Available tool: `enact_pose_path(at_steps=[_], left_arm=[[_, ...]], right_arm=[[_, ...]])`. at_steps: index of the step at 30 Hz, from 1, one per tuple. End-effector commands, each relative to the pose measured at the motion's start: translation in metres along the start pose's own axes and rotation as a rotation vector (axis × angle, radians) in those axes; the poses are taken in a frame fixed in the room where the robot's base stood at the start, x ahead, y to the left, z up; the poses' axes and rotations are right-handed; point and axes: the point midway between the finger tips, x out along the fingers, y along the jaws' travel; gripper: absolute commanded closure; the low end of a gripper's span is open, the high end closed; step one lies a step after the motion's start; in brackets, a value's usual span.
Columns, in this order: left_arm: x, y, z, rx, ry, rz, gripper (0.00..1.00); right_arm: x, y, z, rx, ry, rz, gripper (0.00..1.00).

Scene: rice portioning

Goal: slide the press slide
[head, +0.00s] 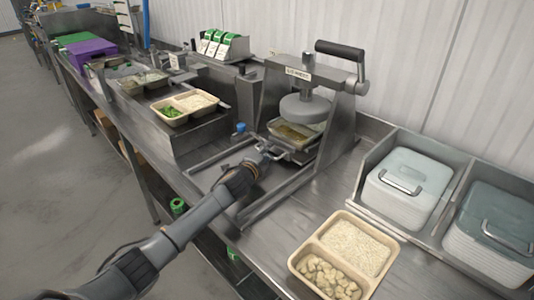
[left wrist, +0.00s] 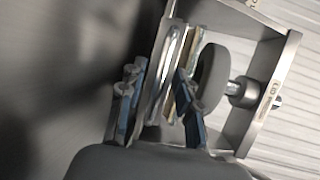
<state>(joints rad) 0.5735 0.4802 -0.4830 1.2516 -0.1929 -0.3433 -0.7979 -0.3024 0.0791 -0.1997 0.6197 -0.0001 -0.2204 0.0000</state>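The lid press (head: 303,108) stands on the steel counter, with a round plunger head, a black-gripped lever and a metal frame. Its press slide (head: 299,156) is low under the head and bears a tray (head: 291,134) with a shiny top. My left gripper (head: 268,151) is at the slide's front edge. In the left wrist view its two blue fingers (left wrist: 160,85) stand apart, with the slide's metal edge between them. A gap shows beside the left finger; contact with the right finger cannot be told. My right gripper is not in view.
A filled two-compartment tray (head: 344,255) sits at the front right. Stacked lids (head: 405,190) stand in bins at right. Another filled tray (head: 185,107) rests on a raised station at left. A purple box (head: 92,54) stands farther back. The counter's front edge is close to my left arm.

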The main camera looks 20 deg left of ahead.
Motion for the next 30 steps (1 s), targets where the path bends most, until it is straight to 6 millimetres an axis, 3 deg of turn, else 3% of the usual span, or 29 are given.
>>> enact_pose_path(at_steps=[8, 21, 30], left_arm=[[-0.011, 0.002, 0.000, 0.001, 0.000, 0.001, 0.66], [-0.087, 0.002, 0.000, 0.001, 0.002, 0.002, 0.66], [-0.118, 0.000, 0.000, 0.000, 0.001, 0.000, 0.66]], right_arm=[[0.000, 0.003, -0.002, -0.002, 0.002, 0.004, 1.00], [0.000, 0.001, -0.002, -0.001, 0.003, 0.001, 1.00], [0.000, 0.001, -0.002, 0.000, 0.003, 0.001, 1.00]])
